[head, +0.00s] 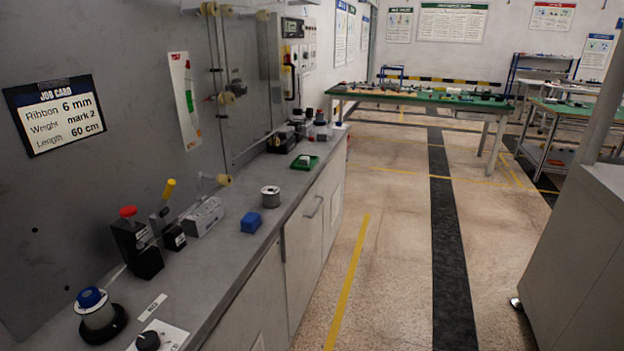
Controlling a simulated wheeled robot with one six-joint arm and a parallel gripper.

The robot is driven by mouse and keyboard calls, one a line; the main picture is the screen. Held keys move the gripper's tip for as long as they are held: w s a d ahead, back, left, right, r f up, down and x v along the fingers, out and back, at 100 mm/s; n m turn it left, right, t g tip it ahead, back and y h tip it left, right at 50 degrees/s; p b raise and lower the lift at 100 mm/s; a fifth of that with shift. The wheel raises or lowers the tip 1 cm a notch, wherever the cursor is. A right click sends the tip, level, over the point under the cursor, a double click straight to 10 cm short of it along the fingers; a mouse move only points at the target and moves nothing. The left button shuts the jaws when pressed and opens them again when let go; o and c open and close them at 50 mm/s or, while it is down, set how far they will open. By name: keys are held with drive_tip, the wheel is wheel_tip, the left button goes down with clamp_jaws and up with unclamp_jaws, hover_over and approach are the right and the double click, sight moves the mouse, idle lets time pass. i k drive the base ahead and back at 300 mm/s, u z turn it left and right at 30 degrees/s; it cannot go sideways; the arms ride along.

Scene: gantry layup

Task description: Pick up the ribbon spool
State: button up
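Two spool-like things show on the long grey bench (236,258) at left. A small silver-grey flanged cylinder (270,197) stands upright near the bench's front edge, beyond a blue block. A pale grey drum with a blue cap (97,311) sits on a round black base at the near left. I cannot tell for certain which is the ribbon spool. Both stand clear of any hand or tool. A job card (58,112) on the wall panel reads ribbon 6 mm, weight mark 2, length 60 cm. My gripper is not in view.
A blue block (251,222), a grey block (203,217), a black fixture with a red knob (137,245) and a green tray (304,162) share the bench. A grey cabinet (580,255) stands at right. The aisle floor (390,260) between is clear.

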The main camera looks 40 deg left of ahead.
sight(270, 194)
drive_tip(key=u, duration=0.25)
drive_tip(key=i, duration=1)
drive_tip(key=u, duration=1.35)
drive_tip(key=i, duration=0.7)
drive_tip(key=u, duration=0.75)
